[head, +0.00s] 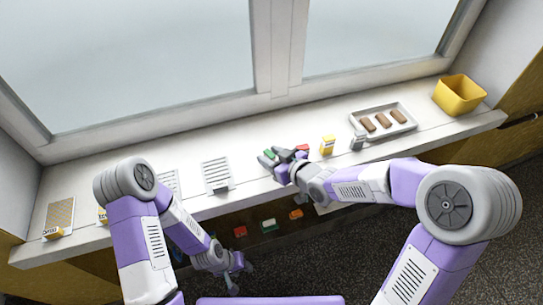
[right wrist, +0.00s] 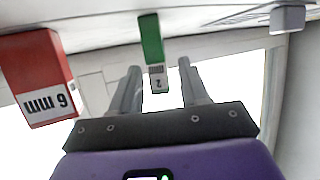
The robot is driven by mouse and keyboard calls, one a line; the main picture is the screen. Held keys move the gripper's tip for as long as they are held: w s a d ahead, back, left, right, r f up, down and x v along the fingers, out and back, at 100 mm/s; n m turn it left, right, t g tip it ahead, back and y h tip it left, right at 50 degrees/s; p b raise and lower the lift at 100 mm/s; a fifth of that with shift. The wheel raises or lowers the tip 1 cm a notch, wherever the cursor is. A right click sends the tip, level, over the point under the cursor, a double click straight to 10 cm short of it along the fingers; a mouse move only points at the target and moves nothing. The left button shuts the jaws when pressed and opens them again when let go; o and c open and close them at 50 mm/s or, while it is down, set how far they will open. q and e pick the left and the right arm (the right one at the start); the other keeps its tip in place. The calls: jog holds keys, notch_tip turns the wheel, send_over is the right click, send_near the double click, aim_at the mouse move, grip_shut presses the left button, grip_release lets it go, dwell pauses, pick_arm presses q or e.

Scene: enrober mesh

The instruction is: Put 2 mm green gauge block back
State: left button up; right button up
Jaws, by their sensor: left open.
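The green gauge block (right wrist: 151,40), with a white label reading 2, hangs into the upper middle of the right wrist view, upside down. In the head view it shows as green (head: 268,154) beside my right gripper (head: 281,160) on the white sill. My right gripper also shows in the right wrist view (right wrist: 160,66); its fingers are apart, with the block between and beyond them and a gap on each side. The red 6 mm block (right wrist: 38,75) is to the left there, and in the head view (head: 302,148). My left gripper (head: 234,277) is open and empty, low below the sill.
A yellow block (head: 327,145) and a grey block (head: 358,141) stand right of the gripper. A tray (head: 357,115) of brown bars and a yellow bin (head: 460,95) are farther right. A slatted rack (head: 216,174) is left. Red (head: 240,231), green (head: 268,226) and orange (head: 296,214) items lie below the sill.

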jog(key=shift+r, duration=0.1)
jog(key=shift+r+p, duration=0.2)
jog(key=shift+p, duration=0.15)
jog(key=v, duration=1.2)
jog(key=shift+f, duration=0.1)
